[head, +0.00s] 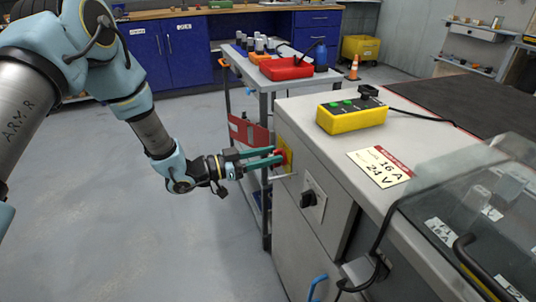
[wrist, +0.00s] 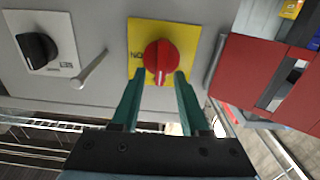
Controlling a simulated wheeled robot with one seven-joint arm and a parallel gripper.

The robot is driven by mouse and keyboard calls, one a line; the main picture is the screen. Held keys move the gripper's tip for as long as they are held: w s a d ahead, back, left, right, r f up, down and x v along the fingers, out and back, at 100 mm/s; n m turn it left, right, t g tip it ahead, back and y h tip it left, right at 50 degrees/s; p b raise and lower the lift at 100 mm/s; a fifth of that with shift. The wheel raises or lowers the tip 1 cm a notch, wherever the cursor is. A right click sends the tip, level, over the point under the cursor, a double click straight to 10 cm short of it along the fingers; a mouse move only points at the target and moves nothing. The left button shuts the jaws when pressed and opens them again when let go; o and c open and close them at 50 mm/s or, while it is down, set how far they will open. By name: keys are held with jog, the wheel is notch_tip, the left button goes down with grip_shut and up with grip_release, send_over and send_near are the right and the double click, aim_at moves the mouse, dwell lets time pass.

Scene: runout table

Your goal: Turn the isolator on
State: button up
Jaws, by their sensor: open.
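The isolator is a red rotary knob (wrist: 162,57) on a yellow plate (wrist: 137,35), on the end face of the grey cabinet. In the wrist view a pale mark shows on the knob's lower part, and the plate's "ON" lettering appears upside down at the left. The knob (head: 281,158) also shows in the head view, partly hidden by my fingers. My gripper (wrist: 159,80) is open, with its green fingers on either side of the knob's lower part. I cannot tell whether they touch it. My gripper (head: 277,157) reaches the plate from the left in the head view.
A black rotary switch (wrist: 38,47) and a small metal lever (wrist: 90,68) sit beside the isolator. A red panel (wrist: 268,73) is close on the other side. A yellow control box (head: 352,117) stands on the cabinet top. The floor at the left is clear.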

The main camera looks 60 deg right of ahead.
grip_shut()
dwell(0.3)
dwell(0.3)
